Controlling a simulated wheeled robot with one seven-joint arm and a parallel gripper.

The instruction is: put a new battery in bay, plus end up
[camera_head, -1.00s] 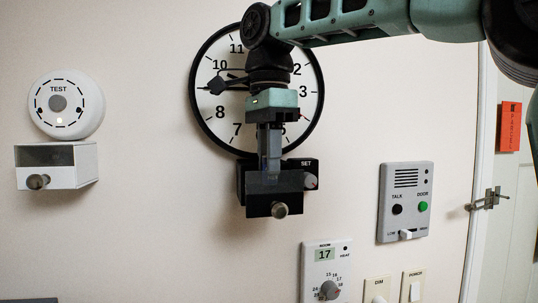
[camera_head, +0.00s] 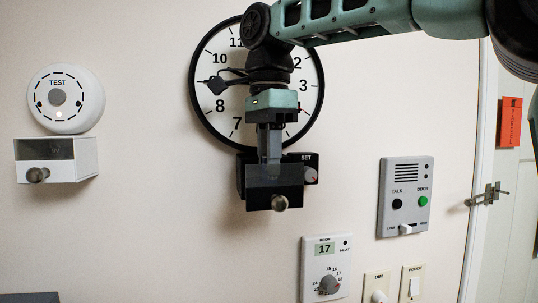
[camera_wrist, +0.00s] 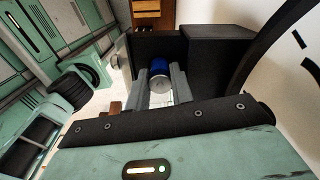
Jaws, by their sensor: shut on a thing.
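The wall clock (camera_head: 205,122) has a black box (camera_head: 246,157) at its lower edge, with a dark front drawer (camera_head: 262,199) and a round metal knob (camera_head: 279,202). My gripper (camera_head: 270,168) points down, its fingertips at the box and partly hidden by the drawer front. In the wrist view my gripper (camera_wrist: 161,88) is shut on a battery (camera_wrist: 160,76), blue with a grey end facing the camera. The battery is at the dark compartment beneath. Its lower end is hidden, so I cannot tell whether it touches the bottom or which end is plus.
A SET dial (camera_head: 310,175) sits right of the drawer. A round TEST alarm (camera_head: 62,98) with a white drawer box (camera_head: 85,160) is at left. An intercom (camera_head: 405,197) and thermostat (camera_head: 326,268) are at right. Bare wall lies between.

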